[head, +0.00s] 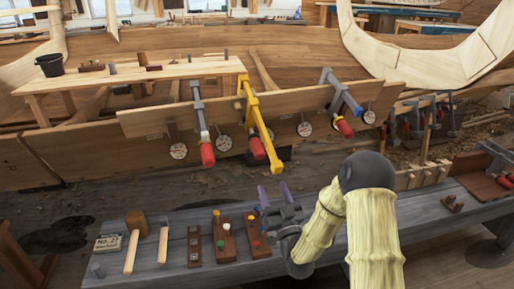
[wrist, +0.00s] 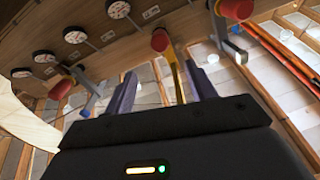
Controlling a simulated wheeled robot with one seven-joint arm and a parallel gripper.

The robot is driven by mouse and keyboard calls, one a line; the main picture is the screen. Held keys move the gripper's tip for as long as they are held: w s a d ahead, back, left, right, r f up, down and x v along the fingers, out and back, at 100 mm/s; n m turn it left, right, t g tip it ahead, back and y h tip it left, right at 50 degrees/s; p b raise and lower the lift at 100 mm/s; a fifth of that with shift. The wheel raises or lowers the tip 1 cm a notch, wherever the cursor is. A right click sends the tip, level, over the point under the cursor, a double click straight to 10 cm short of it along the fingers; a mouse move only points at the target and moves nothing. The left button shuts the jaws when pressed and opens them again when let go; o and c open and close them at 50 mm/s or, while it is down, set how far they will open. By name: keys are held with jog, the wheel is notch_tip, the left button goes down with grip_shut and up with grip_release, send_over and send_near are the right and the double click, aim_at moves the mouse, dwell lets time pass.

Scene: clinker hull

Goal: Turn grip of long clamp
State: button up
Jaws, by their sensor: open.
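The long clamp (head: 262,125) is yellow and hangs on the hull plank in the middle of the head view, between two grey clamps. Its red grip (head: 257,148) sits beside the lower part of the yellow bar. In the wrist view the red grip (wrist: 160,41) is above the space between my fingers, and the yellow bar (wrist: 179,78) shows beside the right finger. My gripper (head: 274,192) is open and empty, below and apart from the grip, with its two purple fingers pointing up toward it. The fingers also show in the wrist view (wrist: 160,88).
A left grey clamp (head: 199,118) and a right grey clamp (head: 341,95), both with red grips, flank the yellow one. Round dials (head: 224,143) hang along the plank. A grey bench (head: 175,222) with mallets and peg blocks lies below my gripper.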

aim_at(257, 147)
jog(key=x, duration=1.7)
jog(key=c, duration=1)
jog(key=shift+m+b, duration=0.3)
jog(key=shift+m, duration=0.1)
